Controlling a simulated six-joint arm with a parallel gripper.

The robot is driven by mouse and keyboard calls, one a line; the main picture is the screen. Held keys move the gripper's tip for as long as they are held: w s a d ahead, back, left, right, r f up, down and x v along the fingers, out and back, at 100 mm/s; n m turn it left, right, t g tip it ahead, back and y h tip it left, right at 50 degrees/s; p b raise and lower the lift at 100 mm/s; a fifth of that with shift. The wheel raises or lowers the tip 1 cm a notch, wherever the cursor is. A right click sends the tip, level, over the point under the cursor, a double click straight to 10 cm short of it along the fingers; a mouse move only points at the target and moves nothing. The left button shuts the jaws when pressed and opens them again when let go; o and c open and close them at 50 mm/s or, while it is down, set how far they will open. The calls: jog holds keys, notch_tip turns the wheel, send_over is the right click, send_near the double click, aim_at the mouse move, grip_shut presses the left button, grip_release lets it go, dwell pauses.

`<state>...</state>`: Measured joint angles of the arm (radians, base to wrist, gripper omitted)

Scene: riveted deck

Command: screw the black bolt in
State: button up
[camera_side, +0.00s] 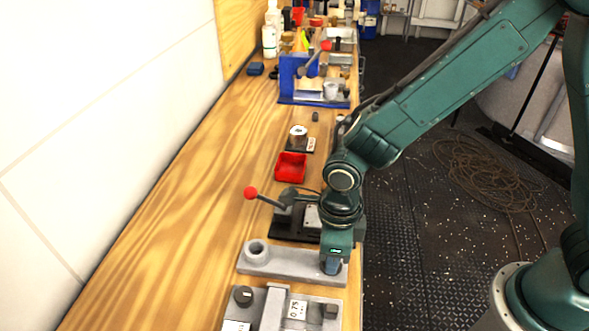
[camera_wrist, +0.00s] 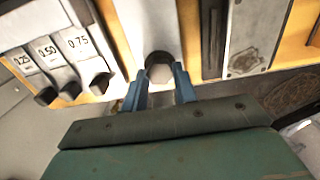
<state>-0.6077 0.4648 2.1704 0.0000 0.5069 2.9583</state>
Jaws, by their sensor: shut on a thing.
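My gripper (camera_side: 331,266) points down at the right end of a grey block (camera_side: 285,262) with a raised round boss (camera_side: 257,248) at its left end. In the wrist view my gripper's blue fingers (camera_wrist: 162,88) are shut on a dark bolt with a pale, shiny hex face (camera_wrist: 160,72), which looks like the black bolt. It sits at the near end of the pale block (camera_wrist: 145,22). The fingers hide its lower part, so I cannot tell how deep it sits.
A grey rack (camera_side: 262,308) with labels and dark knobs stands in front; its 0.75 label (camera_wrist: 78,42) shows in the wrist view. Behind the block are a black fixture with a red-knobbed lever (camera_side: 250,193), a red tray (camera_side: 291,167) and a blue stand (camera_side: 290,75). The bench's left side is clear.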

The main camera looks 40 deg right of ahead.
jog(key=shift+w+r, duration=0.1)
jog(key=o, duration=1)
notch_tip(320, 180, up, 14)
jog(key=shift+f, duration=0.15)
dwell(0.4)
